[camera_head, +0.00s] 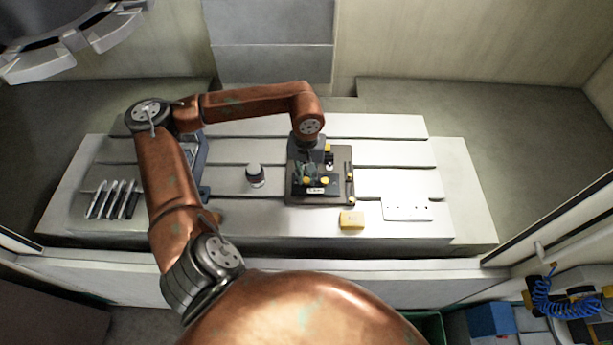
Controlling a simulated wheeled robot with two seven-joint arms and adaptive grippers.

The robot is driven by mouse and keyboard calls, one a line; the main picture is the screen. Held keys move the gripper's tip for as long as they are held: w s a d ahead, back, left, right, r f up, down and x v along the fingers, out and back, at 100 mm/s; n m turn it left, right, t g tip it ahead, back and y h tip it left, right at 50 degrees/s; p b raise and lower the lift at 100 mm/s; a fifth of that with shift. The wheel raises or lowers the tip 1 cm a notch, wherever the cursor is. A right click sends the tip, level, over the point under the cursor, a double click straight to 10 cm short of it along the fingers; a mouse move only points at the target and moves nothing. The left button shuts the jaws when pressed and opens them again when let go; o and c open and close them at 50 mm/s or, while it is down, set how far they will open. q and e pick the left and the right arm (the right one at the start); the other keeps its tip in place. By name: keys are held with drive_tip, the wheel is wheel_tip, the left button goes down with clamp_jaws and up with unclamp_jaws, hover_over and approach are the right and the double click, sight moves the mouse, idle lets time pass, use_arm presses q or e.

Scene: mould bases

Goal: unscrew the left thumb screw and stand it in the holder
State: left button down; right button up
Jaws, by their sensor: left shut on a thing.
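The dark mould base (342,190) sits on the slotted table and carries yellow parts and a small label at its front. My left gripper (311,173) reaches down over its left half and is shut at the place of the left thumb screw. The screw itself is mostly hidden by the fingers, and I cannot tell whether it is still seated. A small pale and dark knob (330,164) shows just right of the gripper. A flat white plate with small holes (407,209), which looks like the holder, lies to the right of the base. My right gripper is out of view.
A yellow block (351,220) lies in front of the base. A round grey and dark knob (255,175) stands to its left. A rack of several dark and pale plates (113,199) is at the far left. The slotted table (390,152) is clear behind the white plate.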

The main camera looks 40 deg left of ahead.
use_arm(q)
drive_tip(key=n, duration=0.4)
drive_tip(key=shift+b, duration=0.35)
drive_tip(key=n, duration=0.4)
drive_tip(key=shift+n, duration=0.4)
drive_tip(key=shift+n, duration=0.3)
drive_tip(key=n, duration=0.3)
drive_tip(key=shift+n+b, duration=0.4)
drive_tip(key=n, duration=0.4)
drive_tip(key=shift+n, duration=0.4)
